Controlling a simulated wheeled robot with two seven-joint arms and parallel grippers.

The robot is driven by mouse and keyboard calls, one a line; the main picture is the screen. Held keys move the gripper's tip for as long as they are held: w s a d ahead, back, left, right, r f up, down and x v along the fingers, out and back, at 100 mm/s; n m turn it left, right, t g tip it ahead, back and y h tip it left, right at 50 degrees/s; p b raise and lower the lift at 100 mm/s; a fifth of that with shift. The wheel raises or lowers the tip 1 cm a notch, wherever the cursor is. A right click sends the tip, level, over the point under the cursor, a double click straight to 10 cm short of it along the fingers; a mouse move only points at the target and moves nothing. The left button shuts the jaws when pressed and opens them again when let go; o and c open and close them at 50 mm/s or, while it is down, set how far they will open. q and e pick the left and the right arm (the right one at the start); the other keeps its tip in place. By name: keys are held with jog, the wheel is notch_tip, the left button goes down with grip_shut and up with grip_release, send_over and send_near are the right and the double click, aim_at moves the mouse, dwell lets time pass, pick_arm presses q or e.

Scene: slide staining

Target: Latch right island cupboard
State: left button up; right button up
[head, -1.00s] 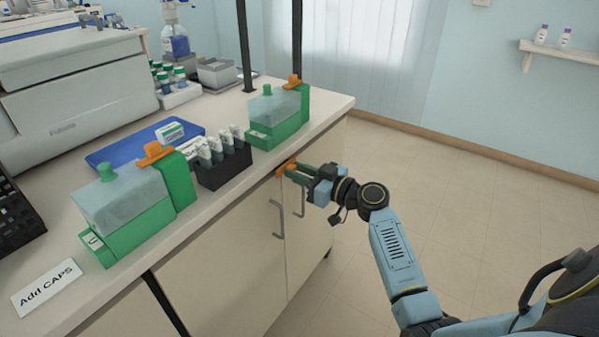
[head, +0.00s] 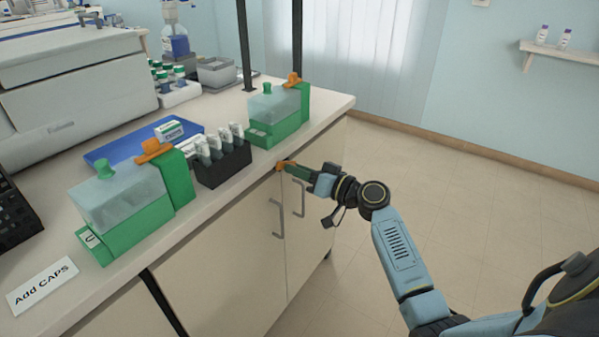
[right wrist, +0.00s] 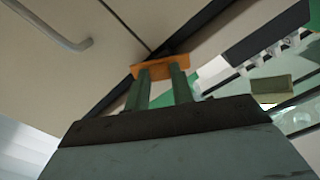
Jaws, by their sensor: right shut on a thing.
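The right island cupboard (head: 315,240) stands under the white counter, and its doors look shut. A small orange latch (head: 281,165) sits at the top of the door seam, just below the counter edge. The latch also shows in the right wrist view (right wrist: 151,73), lying across the seam between the doors. My right gripper (head: 290,169) is at the latch, with its green fingers shut on it; the fingertips also show in the right wrist view (right wrist: 160,70). The fingers hide part of the latch. My left gripper is not in view.
Two metal door handles (head: 278,219) (head: 299,199) stick out below the latch. Above on the counter (head: 230,200) stand green staining boxes (head: 285,131) (head: 125,245) and a black slide rack (head: 222,170). The floor (head: 450,210) to the right is open.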

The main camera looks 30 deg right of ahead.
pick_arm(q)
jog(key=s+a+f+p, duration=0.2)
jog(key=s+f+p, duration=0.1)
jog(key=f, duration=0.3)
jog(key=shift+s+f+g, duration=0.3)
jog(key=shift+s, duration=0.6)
pick_arm(e)
jog(key=shift+m, duration=6.2)
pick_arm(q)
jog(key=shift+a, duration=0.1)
pick_arm(e)
jog(key=o, duration=1)
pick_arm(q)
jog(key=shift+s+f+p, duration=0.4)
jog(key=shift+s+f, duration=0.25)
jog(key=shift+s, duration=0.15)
pick_arm(e)
jog(key=v, duration=1.3)
jog(key=shift+s+d, duration=0.1)
jog(key=shift+s, duration=0.1)
